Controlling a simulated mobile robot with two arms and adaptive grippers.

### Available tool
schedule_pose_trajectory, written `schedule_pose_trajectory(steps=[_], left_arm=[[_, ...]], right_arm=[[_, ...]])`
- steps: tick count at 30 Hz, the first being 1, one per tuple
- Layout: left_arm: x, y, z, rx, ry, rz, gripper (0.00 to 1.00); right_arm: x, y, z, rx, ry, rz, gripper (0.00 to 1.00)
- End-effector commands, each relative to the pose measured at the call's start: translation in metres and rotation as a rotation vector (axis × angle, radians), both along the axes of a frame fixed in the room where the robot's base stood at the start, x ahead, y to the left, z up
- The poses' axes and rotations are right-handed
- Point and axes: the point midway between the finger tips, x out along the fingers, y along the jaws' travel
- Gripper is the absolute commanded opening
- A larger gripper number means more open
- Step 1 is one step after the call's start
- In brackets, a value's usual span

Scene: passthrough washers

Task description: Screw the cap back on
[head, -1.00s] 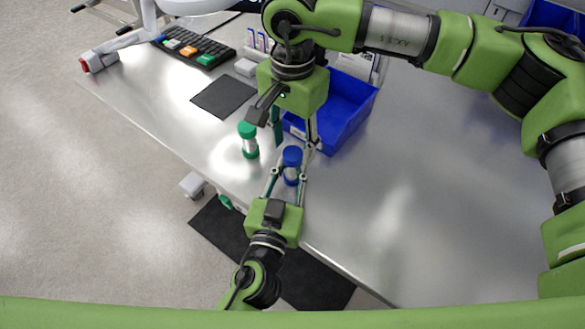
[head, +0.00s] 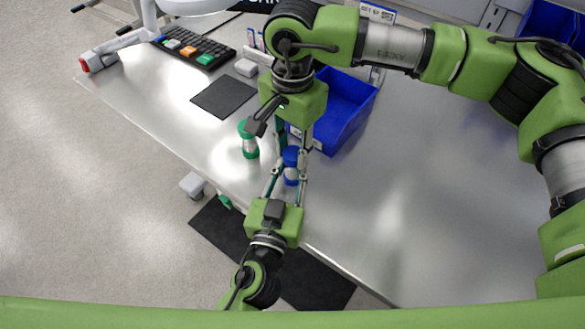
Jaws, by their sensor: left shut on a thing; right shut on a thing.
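A small jar with a blue cap (head: 291,155) and a clear body (head: 291,173) stands upright near the front edge of the table. My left gripper (head: 286,176) reaches in from the front and is shut on the jar's body. My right gripper (head: 292,151) comes down from above and is shut on the blue cap. The cap sits on top of the jar; whether its thread is engaged cannot be seen.
A blue bin (head: 345,110) stands just behind and right of the jar. The table (head: 430,200) is clear on the right.

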Motion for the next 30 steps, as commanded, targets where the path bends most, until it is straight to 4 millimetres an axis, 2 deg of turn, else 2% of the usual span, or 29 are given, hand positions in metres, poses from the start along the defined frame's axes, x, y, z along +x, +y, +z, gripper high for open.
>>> schedule_pose_trajectory(steps=[24,28,30], left_arm=[[-0.0001,-0.0003,0.0002,0.0,0.0,-0.001,0.0],[-0.0002,-0.0003,0.0002,0.0,0.0,-0.001,0.0],[-0.0002,-0.0004,0.0002,0.0,0.0,-0.001,0.0]], right_arm=[[0.0,0.0004,-0.0012,-0.001,0.0,-1.596,0.02],[0.0,0.0005,-0.001,0.0,0.0,-1.798,0.02],[0.0002,0.0005,-0.0009,0.0,0.0,-1.798,0.02]])
